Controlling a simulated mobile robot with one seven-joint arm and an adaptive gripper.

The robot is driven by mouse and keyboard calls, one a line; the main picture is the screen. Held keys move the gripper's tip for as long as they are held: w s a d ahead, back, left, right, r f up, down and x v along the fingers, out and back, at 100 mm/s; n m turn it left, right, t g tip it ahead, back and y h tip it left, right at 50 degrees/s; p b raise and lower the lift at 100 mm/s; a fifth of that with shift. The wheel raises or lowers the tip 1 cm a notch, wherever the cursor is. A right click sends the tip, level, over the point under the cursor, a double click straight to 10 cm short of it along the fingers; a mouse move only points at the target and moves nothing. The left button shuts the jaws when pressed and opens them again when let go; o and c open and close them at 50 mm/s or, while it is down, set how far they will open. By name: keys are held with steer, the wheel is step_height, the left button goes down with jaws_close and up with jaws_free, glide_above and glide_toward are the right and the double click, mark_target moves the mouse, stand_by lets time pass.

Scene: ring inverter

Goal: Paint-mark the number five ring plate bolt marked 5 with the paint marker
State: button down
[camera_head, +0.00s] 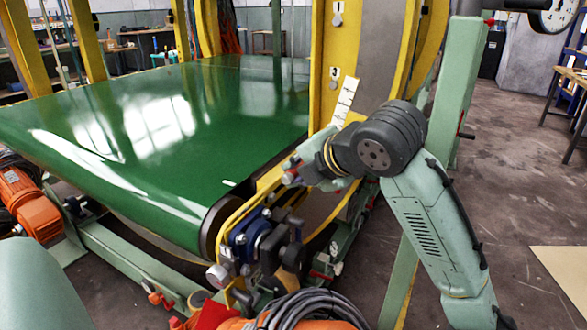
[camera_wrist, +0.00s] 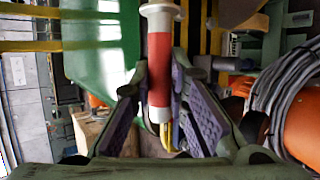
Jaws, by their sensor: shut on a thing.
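The paint marker (camera_wrist: 159,70) has a red body with pale ends. My gripper (camera_wrist: 162,90) is shut on it, with purple-padded fingers on both sides. In the head view my gripper (camera_head: 298,170) is beside the green belt's right edge, in front of the yellow ring plate (camera_head: 323,60). The plate shows a bolt (camera_head: 337,20) under a label 1 and a bolt (camera_head: 333,85) under a label 3. I cannot make out a bolt marked 5; my arm and gripper cover part of the lower area.
The green belt (camera_head: 150,110) fills the left. A white graduated strip (camera_head: 346,100) stands by the ring, just above my wrist. A blue bearing housing (camera_head: 245,240) and coiled grey cable (camera_head: 310,308) lie below. A green post (camera_head: 462,90) stands to the right. Open floor (camera_head: 520,190) lies beyond.

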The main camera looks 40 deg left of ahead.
steer(key=shift+d, duration=0.1)
steer(key=shift+w+d+r, duration=0.1)
steer(key=shift+w+r, duration=0.05)
steer(key=shift+r, duration=0.05)
steer(key=shift+w+a+p, duration=0.2)
steer(key=shift+w+p, duration=0.1)
steer(key=shift+w, duration=0.55)
steer(key=shift+w+a+p, duration=0.25)
steer(key=shift+w+p, duration=0.05)
steer(key=shift+w, duration=0.6)
steer(key=shift+w+a+p, duration=0.2)
steer(key=shift+w+p, duration=0.1)
steer(key=shift+w, duration=0.55)
steer(key=shift+w+a+p, duration=0.1)
steer(key=shift+w+p, duration=0.2)
steer(key=shift+w, duration=0.15)
steer(key=shift+s+d, duration=0.2)
steer(key=shift+s, duration=0.6)
steer(key=shift+s+d, duration=0.2)
steer(key=shift+s, duration=0.65)
steer(key=shift+s+d, duration=0.2)
steer(key=shift+s, duration=0.6)
steer(key=shift+f, duration=0.1)
